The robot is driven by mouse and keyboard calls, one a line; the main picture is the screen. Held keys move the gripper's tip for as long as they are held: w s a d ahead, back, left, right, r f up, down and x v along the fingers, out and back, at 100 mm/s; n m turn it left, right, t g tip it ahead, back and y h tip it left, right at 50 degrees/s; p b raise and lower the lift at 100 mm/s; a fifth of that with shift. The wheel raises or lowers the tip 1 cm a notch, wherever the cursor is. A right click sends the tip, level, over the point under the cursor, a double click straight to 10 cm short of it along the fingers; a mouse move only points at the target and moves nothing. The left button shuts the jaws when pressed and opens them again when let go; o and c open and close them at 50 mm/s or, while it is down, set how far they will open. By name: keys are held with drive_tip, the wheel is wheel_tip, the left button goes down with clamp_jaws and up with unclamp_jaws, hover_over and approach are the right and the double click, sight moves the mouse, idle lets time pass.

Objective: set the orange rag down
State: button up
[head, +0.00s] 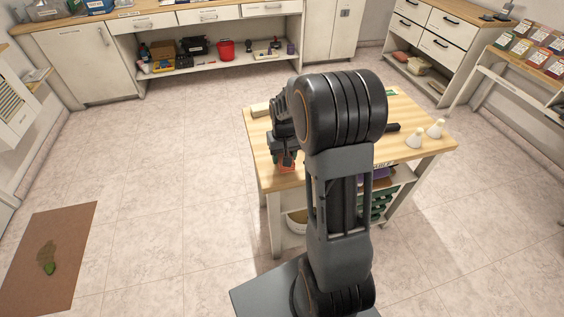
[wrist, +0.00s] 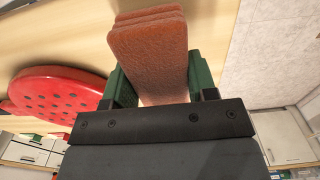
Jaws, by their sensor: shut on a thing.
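The orange rag (wrist: 150,50) is a folded, thick terracotta-coloured strip, held between the green finger pads of my gripper (wrist: 160,82) in the wrist view. In the head view my gripper (head: 284,158) is over the near left part of the wooden-topped table (head: 262,148), and a small orange patch of the rag (head: 287,169) shows below it. The rag is close to the tabletop, but I cannot tell whether it touches. My arm hides much of the tabletop.
A red round piece with dark dots (wrist: 60,92) lies left of the rag in the wrist view. A tan block (head: 260,109) sits at the far left corner. The near left edge is close to the gripper.

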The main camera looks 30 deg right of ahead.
drive_tip(key=shift+w+f, duration=0.2)
drive_tip(key=shift+f, duration=0.15)
drive_tip(key=shift+w+f, duration=0.1)
drive_tip(key=shift+f, duration=1.4)
drive_tip(key=shift+f, duration=0.1)
drive_tip(key=shift+f+b, duration=0.15)
drive_tip(key=shift+b, duration=0.15)
drive_tip(key=o, duration=0.9)
